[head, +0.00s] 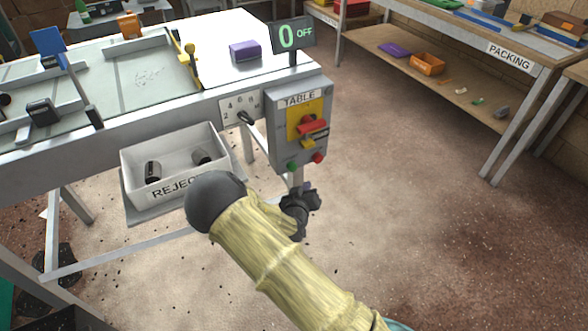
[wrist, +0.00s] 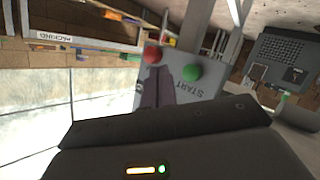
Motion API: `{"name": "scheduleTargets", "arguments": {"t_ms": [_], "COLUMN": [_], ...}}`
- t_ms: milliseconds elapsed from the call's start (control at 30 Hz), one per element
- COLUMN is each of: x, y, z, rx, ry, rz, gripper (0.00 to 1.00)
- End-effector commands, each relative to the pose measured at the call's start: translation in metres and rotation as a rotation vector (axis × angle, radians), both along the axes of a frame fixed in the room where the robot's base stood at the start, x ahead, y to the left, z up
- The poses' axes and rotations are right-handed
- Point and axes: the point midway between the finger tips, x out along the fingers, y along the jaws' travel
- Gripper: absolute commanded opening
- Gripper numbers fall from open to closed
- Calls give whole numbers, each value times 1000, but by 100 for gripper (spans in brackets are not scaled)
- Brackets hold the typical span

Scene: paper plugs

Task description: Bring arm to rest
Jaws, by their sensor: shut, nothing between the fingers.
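My arm, in a pale yellow sleeve, reaches up from the bottom of the head view. My gripper (head: 308,190) is at its end, just below the control box (head: 296,145). Its fingers look together and empty. In the wrist view the dark fingers of my gripper (wrist: 157,82) show against the face of the control box (wrist: 205,98). A red button (wrist: 152,54) and a green button (wrist: 191,73) are close to the fingertips. I cannot tell whether the fingers touch the box.
The table display (head: 294,37) reads 0 OFF. A white reject bin (head: 180,165) with dark cylinders hangs left of my arm, under the table edge (head: 150,112). A packing bench (head: 490,50) stands at the right. The floor (head: 420,200) between is mostly clear.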

Motion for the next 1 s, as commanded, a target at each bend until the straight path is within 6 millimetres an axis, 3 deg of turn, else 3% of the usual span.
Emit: {"name": "scheduleTargets", "arguments": {"t_ms": [667, 867, 1000], "x": [0, -6, -20], "y": [-4, -32, -57], "z": [1, 6, 16], "rx": [10, 98, 196], "ry": [15, 151, 303], "rz": [-11, -96, -164], "gripper": [0, 0, 0]}}
